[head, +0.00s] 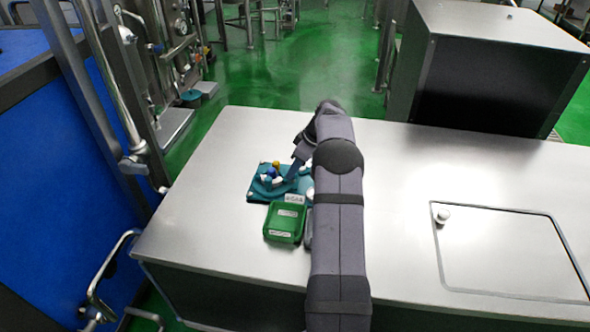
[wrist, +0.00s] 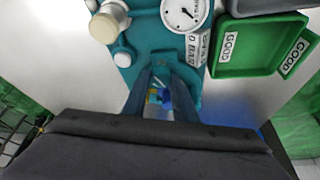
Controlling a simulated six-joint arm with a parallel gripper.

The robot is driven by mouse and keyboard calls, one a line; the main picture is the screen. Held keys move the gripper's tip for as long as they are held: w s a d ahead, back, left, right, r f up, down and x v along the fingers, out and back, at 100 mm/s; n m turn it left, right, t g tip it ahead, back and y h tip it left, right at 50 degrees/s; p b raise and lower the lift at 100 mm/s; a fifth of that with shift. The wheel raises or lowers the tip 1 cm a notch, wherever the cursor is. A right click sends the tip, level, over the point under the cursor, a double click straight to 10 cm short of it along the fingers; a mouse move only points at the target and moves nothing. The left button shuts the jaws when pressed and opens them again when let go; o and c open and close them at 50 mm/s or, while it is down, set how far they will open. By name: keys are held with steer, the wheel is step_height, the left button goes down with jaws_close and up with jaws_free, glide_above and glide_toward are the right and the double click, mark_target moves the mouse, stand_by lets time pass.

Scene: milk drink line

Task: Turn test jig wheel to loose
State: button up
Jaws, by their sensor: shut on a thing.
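The teal test jig (head: 256,193) lies flat on the steel table, left of my arm, with small white, blue and yellow parts on it. My gripper (head: 291,175) reaches down onto its right side. In the wrist view, my gripper (wrist: 162,72) has both dark fingers close together over the near end of the jig plate (wrist: 147,22). A small blue and yellow part (wrist: 158,97) shows between the fingers. The jaws are shut on what seems to be the jig wheel, mostly hidden by the fingers. Its loose or tight setting cannot be read.
A green tray (head: 284,222) labelled GOOD stands close beside the jig. A round dial gauge (wrist: 184,13) and white-capped fittings (wrist: 104,27) sit on the jig. A hatch with a knob (head: 442,215) is at the table's right. The table (head: 200,215) left of the jig is clear.

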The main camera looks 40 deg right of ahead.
steer(key=shift+n, duration=0.3)
steer(key=o, duration=1)
steer(key=shift+o, duration=0.2)
steer(key=v, duration=0.7)
steer(key=shift+r+b, duration=0.15)
steer(key=shift+b, duration=0.3)
steer(key=shift+d, duration=0.1)
